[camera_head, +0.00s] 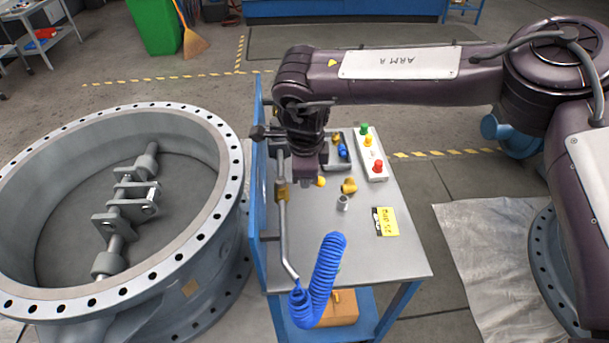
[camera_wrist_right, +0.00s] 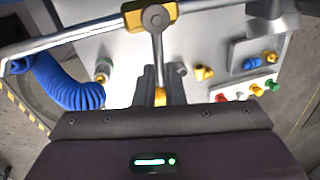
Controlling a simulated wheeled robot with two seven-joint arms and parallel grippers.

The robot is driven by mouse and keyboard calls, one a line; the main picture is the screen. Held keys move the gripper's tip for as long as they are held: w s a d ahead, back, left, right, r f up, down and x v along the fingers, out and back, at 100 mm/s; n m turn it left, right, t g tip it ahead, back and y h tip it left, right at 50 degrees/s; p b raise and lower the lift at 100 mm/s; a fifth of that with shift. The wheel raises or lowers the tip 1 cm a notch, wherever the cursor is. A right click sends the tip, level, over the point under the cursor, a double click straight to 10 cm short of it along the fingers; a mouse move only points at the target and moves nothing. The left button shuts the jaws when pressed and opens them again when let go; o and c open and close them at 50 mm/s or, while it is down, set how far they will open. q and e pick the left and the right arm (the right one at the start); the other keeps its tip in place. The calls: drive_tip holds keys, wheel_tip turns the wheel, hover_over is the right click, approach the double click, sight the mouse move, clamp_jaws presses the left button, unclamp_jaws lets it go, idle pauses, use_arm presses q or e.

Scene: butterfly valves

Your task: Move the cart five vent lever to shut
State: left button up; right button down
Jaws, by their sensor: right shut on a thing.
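The brass vent valve (camera_head: 282,190) sits on a grey pipe (camera_head: 284,238) along the cart's blue side panel (camera_head: 257,190). In the right wrist view the valve body (camera_wrist_right: 150,14) is at the top. Its grey lever (camera_wrist_right: 157,50) reaches from it towards my right gripper, roughly across the pipe (camera_wrist_right: 70,38). A yellow tip (camera_wrist_right: 160,97) shows between the two dark fingers. My right gripper (camera_wrist_right: 161,88) is shut on the lever. In the head view my right gripper (camera_head: 305,181) hangs just right of the valve and hides most of the lever. My left gripper is out of view.
A coiled blue hose (camera_head: 322,280) hangs at the pipe's lower end. The cart top (camera_head: 385,262) carries loose fittings, a yellow label (camera_head: 387,221), a small tray (camera_head: 338,163) and a button box (camera_head: 373,168). A large flanged valve ring (camera_head: 218,130) stands left of the cart.

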drive_tip(key=shift+w+r+n, duration=0.1)
drive_tip(key=shift+w+n, duration=0.2)
drive_tip(key=shift+n, duration=0.2)
drive_tip(key=c, duration=1.5)
unclamp_jaws()
drive_tip(key=shift+r, duration=0.3)
wheel_tip(320, 180, up, 7)
drive_tip(key=s+b, duration=0.1)
drive_tip(key=b, duration=0.1)
drive_tip(key=shift+s, duration=0.25)
drive_tip(key=shift+f, duration=0.1)
